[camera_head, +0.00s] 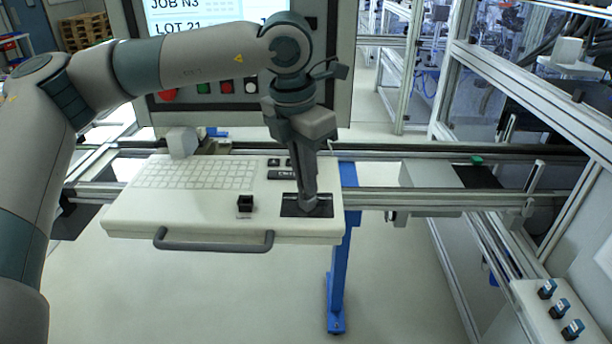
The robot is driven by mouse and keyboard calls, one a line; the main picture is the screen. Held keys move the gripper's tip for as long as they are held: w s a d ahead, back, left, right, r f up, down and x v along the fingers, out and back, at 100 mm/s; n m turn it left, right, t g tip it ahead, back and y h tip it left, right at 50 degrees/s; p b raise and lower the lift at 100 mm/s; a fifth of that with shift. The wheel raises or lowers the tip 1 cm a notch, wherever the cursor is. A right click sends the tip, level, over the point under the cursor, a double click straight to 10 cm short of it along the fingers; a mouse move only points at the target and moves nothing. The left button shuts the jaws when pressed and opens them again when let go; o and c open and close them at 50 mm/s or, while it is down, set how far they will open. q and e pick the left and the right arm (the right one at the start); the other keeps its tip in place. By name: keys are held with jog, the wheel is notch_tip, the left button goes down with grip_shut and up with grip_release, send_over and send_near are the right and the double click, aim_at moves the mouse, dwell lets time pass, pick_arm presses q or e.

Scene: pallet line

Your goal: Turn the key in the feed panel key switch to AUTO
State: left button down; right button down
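The white feed panel (200,213) lies in front of me, with a grey handle along its front edge and a grid of keys on its left part. A dark plate (290,209) is set in its right part. My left gripper (308,203) points down with its fingertips right at this plate. The fingers look close together, but they cover what is between or below them. The key and its AUTO mark are hidden or too small to make out. My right gripper is out of view.
A small black knob-like block (245,203) stands on the panel left of my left gripper. Behind is a screen cabinet (340,90) with coloured buttons. Rails (440,197) run across behind the panel. A box with several blue-topped switches (530,300) is at lower right.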

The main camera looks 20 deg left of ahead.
pick_arm(q)
jog(key=shift+f+m+b, duration=0.1)
jog(key=shift+m+b, duration=0.45)
jog(key=shift+m, duration=0.65)
jog(key=m+g+b, duration=0.1)
jog(key=m, duration=0.4)
jog(key=shift+w+h, duration=0.1)
jog(key=shift+h, duration=0.2)
jog(key=shift+m, duration=1.3)
jog(key=m+g+b, duration=0.1)
jog(key=m, duration=0.5)
jog(key=shift+w, duration=0.1)
jog(key=c, duration=2.3)
grip_release()
jog(key=shift+m, duration=0.6)
jog(key=o, duration=1)
jog(key=shift+c, duration=0.2)
